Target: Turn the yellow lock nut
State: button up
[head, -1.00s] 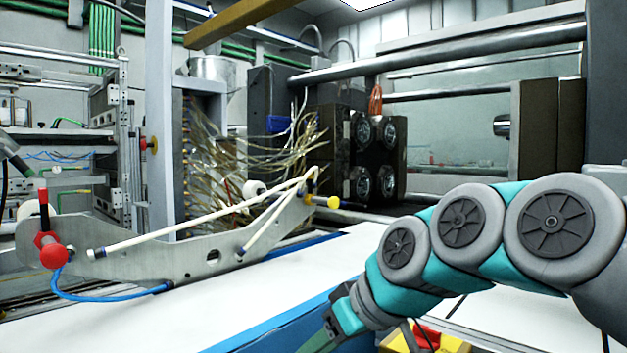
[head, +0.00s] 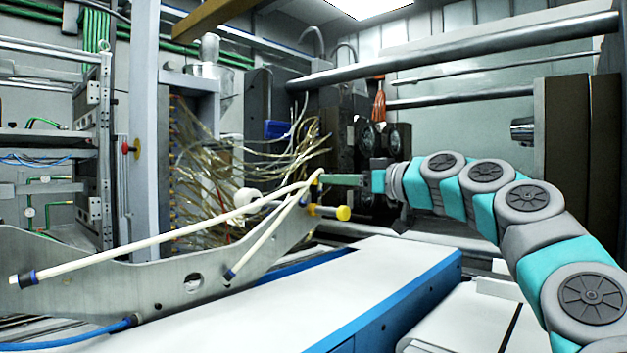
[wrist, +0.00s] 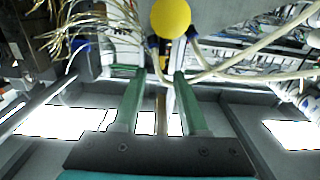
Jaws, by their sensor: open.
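The yellow lock nut (head: 343,213) shows in the head view as a round yellow knob at the right end of the metal bracket (head: 255,255). In the wrist view the yellow knob (wrist: 170,18) is at the top edge, beyond the fingertips and slightly right of centre. My gripper (head: 326,180) has green fingers and appears just above the knob in the head view. In the wrist view my gripper (wrist: 153,73) is open, with a clear gap between the fingers. The knob is not between the fingers. I cannot tell whether a finger touches the bracket end.
White rods (head: 150,237) run along the bracket and end close to my fingertips. Loose clear tubes (head: 210,160) hang behind. A white-topped blue-sided table (head: 290,295) lies in front, its top clear. Thick metal bars (head: 450,48) cross the machine behind my arm.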

aim_at(317, 178)
jog(key=shift+p+x, duration=0.55)
jog(key=shift+x, duration=2.75)
grip_shut()
